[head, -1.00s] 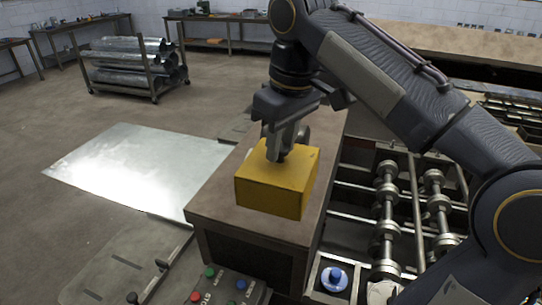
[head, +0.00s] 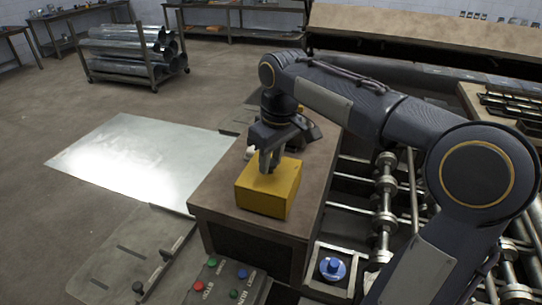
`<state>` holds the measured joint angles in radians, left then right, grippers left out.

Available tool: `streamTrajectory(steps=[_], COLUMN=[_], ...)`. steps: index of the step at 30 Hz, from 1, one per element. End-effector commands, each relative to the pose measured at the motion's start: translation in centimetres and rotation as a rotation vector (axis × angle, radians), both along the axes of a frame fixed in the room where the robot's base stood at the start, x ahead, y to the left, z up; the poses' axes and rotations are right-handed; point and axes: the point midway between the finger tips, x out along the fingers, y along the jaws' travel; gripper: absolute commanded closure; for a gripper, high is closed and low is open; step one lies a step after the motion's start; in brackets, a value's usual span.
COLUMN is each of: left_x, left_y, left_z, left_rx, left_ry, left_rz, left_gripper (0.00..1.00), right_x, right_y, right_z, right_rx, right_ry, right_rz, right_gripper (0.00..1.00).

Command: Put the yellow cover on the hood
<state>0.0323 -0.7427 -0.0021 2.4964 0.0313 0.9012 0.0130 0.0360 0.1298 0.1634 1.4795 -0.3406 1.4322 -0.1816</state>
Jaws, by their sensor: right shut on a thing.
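The yellow cover (head: 265,198) is a box-shaped piece in the middle of the head view. It is at or just above the brown top of the box-like housing (head: 225,190), which I take to be the hood. I cannot tell for certain whether its underside touches that top. My right gripper (head: 268,165) points down and is shut on the upper part of the yellow cover. The fingertips are partly hidden at the cover's top. My left gripper is not in view.
A control box with coloured buttons (head: 228,282) and a blue knob (head: 332,268) are in front of the housing. Rollers (head: 385,215) lie to the right. A shiny metal sheet (head: 130,160) lies left. A cart of metal ducts (head: 130,50) stands behind on open floor.

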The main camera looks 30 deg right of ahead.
Motion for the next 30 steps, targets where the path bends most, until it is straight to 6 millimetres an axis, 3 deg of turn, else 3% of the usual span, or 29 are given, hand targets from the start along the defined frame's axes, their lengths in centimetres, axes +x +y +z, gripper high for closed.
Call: streamTrajectory(steps=[6,7,12,23,30], left_x=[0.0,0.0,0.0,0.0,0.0], left_y=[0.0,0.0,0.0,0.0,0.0], left_z=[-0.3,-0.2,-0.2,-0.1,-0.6], left_rx=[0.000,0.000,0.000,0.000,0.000], left_ry=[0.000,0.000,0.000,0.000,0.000], left_rz=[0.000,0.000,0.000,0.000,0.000], left_gripper=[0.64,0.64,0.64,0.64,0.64], right_x=[0.0,0.0,0.0,0.0,-0.6], right_y=[0.0,0.0,0.0,0.0,-0.1], right_z=[-0.3,-0.3,-0.2,0.4,4.8], right_rx=[0.000,0.000,0.000,0.000,0.000], right_ry=[-0.001,0.000,0.000,-0.002,-0.005], right_rz=[0.001,0.001,0.001,0.001,0.002], right_gripper=[1.00,0.69,0.50,0.50,0.50])
